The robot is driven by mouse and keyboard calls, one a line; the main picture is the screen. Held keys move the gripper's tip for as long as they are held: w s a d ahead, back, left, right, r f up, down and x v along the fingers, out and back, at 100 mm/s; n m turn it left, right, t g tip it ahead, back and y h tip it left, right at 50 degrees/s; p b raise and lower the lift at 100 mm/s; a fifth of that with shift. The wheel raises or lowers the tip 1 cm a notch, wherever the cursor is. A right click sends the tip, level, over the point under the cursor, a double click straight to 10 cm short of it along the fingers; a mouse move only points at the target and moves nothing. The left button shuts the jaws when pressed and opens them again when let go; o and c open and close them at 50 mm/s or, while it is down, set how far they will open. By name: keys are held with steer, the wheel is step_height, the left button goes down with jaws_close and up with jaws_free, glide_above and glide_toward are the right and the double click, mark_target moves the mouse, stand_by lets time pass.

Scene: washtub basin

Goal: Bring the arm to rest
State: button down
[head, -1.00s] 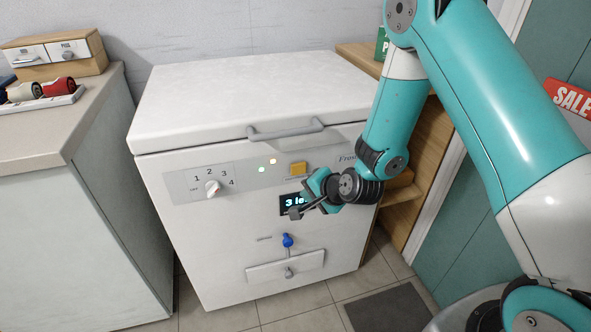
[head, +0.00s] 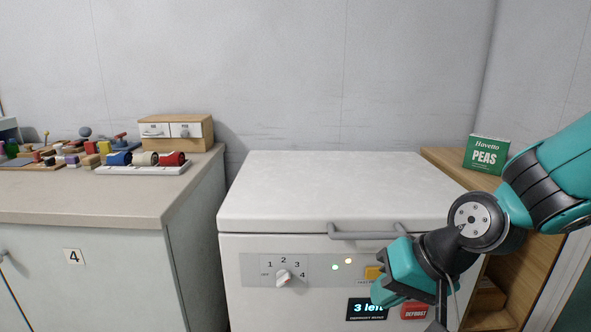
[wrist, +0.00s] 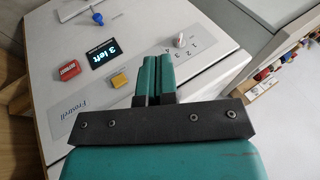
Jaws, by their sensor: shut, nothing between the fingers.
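My gripper (wrist: 153,80) is shut and empty in the wrist view, its two teal fingers side by side before the front panel of the white chest freezer (head: 330,185). In the head view my arm comes in from the right, and the gripper hangs low in front of the freezer's right front; its fingertips are unclear there. The freezer lid is closed, with a grey handle (head: 365,234) on its front edge. The panel carries a dial (head: 284,277), an orange button (head: 374,273), a display reading "3 left" (head: 367,308) and a red "DEFROST" button (head: 414,311).
A counter (head: 110,195) stands at the left, with a wooden drawer box (head: 178,132), a white tray of rolls (head: 143,169) and several small items. A green peas box (head: 486,153) stands on a wooden shelf at the right. The freezer lid top is clear.

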steer(key=s+d+r+n+g+h, duration=0.1)
steer(key=s+r+n+g, duration=0.2)
steer(key=s, duration=0.4)
steer(key=s+d+r+n+h, duration=0.1)
steer(key=s+r+n, duration=0.3)
steer(key=s, duration=0.3)
step_height(320, 180, up, 13)
steer(key=p, duration=1.3)
steer(key=shift+s, duration=0.2)
